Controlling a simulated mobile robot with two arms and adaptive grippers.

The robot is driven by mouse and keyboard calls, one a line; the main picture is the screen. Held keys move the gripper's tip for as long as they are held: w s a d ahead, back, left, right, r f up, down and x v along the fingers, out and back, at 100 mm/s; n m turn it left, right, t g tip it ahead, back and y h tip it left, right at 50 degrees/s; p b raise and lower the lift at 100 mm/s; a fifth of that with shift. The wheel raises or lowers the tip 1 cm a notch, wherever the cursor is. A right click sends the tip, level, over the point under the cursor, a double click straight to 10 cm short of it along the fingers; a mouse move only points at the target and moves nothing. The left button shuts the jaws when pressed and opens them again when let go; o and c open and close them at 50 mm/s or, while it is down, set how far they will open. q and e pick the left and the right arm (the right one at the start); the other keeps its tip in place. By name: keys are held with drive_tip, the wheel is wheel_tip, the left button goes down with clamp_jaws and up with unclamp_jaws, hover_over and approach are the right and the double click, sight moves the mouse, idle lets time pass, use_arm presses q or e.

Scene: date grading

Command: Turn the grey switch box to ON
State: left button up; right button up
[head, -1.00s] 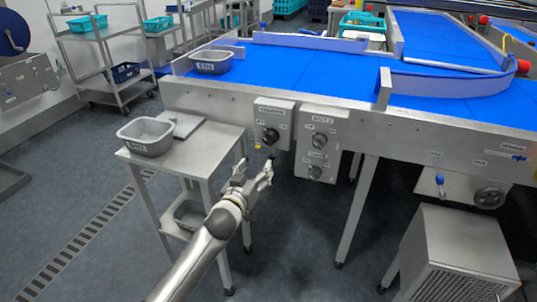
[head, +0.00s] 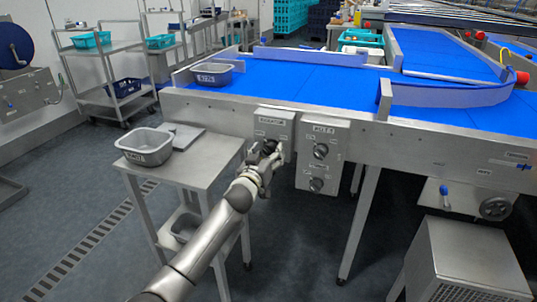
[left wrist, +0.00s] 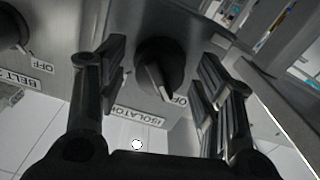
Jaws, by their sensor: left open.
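The grey switch box labelled ISOLATOR (head: 274,121) is on the front of the conveyor frame. My left gripper (head: 262,157) is at the front of this box and partly hides the knob in the head view. In the left wrist view its fingers are open on either side of the knob, with gaps visible. My right gripper is not in view.
A second grey box with two knobs, labelled BELT 2 (head: 321,153), is just to the right. A small steel table (head: 196,174) with a grey tub (head: 144,147) stands to the left. Another tub (head: 212,73) sits on the blue conveyor (head: 300,82).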

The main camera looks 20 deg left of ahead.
use_arm(q)
drive_tip(key=shift+w, duration=0.35)
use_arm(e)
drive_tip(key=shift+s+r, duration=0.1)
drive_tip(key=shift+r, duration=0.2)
use_arm(q)
drive_tip(key=c, duration=1)
